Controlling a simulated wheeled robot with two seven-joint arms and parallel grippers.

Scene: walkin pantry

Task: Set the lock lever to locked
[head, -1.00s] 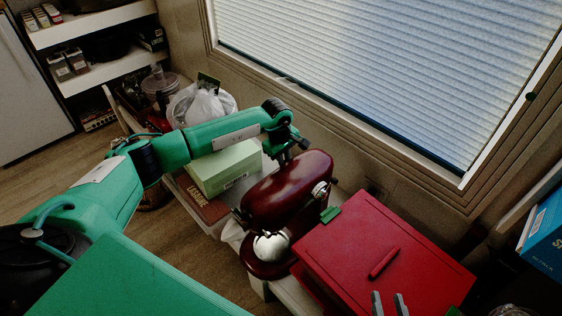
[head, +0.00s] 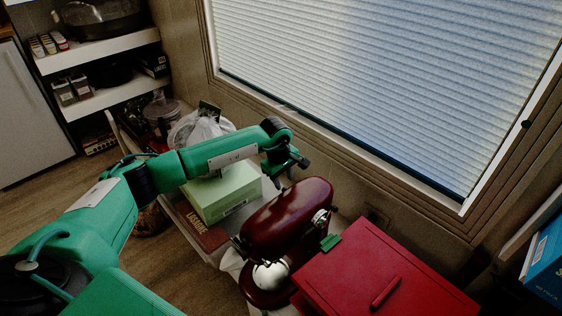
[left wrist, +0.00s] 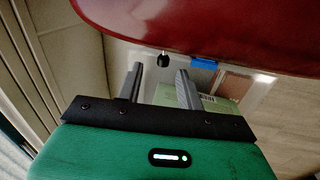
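A dark red stand mixer (head: 287,217) with a silver bowl (head: 271,274) stands on the counter; its red body also fills the top of the left wrist view (left wrist: 230,30). A small black knob (left wrist: 163,60) and a blue piece (left wrist: 204,63) sit at its lower edge there. I cannot tell for sure which is the lock lever or how it is set. My left gripper (head: 280,181) is beside the mixer's far left end. In the left wrist view its fingers (left wrist: 159,80) are apart and empty, pointing towards the knob without visible contact. My right gripper is out of view.
A red box (head: 372,270) stands right of the mixer, and a green piece (head: 330,242) is between them. A pale green box (head: 224,193) and a plastic bag (head: 203,130) lie left of it. The window wall (head: 372,215) is close behind.

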